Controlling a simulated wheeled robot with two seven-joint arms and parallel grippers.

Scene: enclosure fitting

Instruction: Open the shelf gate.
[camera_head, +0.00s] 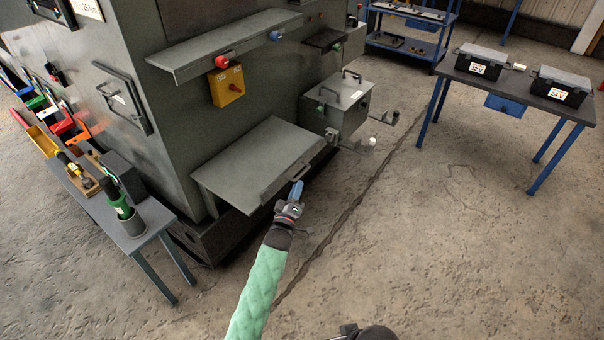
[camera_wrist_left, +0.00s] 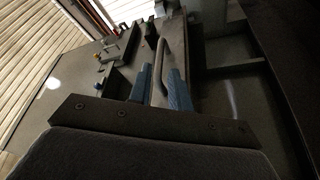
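The lower grey shelf (camera_head: 255,150) juts from the big grey enclosure. A narrow gate (camera_head: 293,172) with a bar handle runs along its front edge. My left gripper (camera_head: 296,188) is at the gate's front, close to the handle. In the left wrist view the two blue fingers (camera_wrist_left: 160,88) stand apart, with the curved grey handle (camera_wrist_left: 175,45) between or just beyond them. I cannot tell whether they touch it. The gate appears upright against the shelf edge. My right gripper is not in view.
An upper shelf (camera_head: 225,45) with a red knob and a yellow switch box (camera_head: 226,85) are above. A grey box (camera_head: 338,100) with handles is to the right. A tool bench (camera_head: 150,215) stands left, and a table (camera_head: 515,88) with cases right. The floor in front is clear.

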